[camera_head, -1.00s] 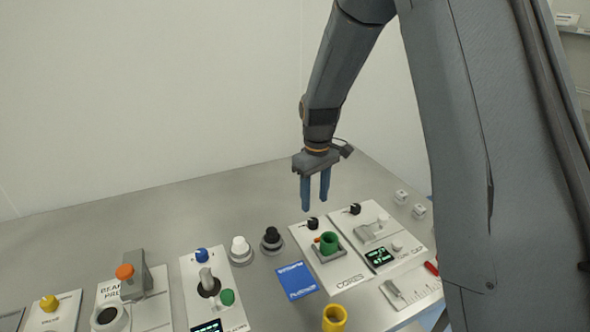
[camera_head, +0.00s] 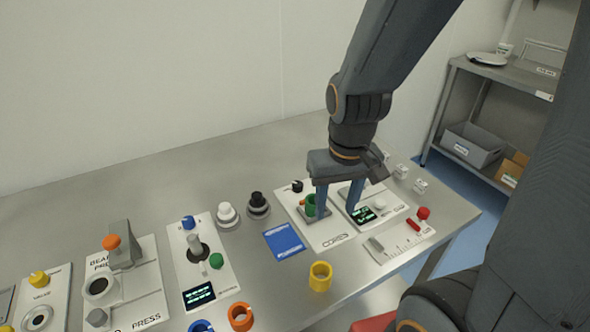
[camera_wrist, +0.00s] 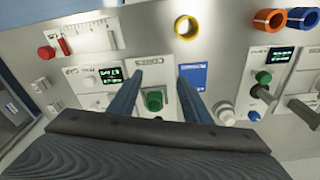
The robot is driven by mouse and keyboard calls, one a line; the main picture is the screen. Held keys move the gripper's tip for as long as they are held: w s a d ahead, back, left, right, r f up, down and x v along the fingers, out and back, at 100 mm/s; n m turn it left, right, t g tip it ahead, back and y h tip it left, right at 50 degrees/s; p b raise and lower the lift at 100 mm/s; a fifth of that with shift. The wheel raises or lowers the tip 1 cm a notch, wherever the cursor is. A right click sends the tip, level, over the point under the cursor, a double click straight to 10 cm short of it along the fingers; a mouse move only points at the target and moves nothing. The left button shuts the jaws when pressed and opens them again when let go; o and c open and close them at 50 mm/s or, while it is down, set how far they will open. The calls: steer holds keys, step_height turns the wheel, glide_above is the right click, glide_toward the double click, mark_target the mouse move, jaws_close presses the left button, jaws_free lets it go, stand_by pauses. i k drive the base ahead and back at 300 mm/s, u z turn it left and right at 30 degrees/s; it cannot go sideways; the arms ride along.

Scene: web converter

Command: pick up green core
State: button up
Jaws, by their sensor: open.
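The green core (camera_head: 310,205) stands in a grey holder on the white CORES panel (camera_head: 328,237), partly hidden behind a finger of my gripper in the head view. My gripper (camera_head: 337,214) is open and points down over that panel. Nothing is held. I cannot tell how far the fingertips are above the panel.
A blue card (camera_head: 284,241) lies left of the CORES panel, with a yellow ring (camera_head: 320,276) in front. A panel with a lit display (camera_head: 362,214) is close on the right. The back of the table is clear.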

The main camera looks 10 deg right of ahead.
mark_target(310, 205)
steer(key=k, duration=1)
steer(key=z, duration=1.55)
steer(key=i, duration=1.25)
steer(key=u, duration=2.5)
steer(key=i, duration=0.5)
steer(key=z, duration=0.1)
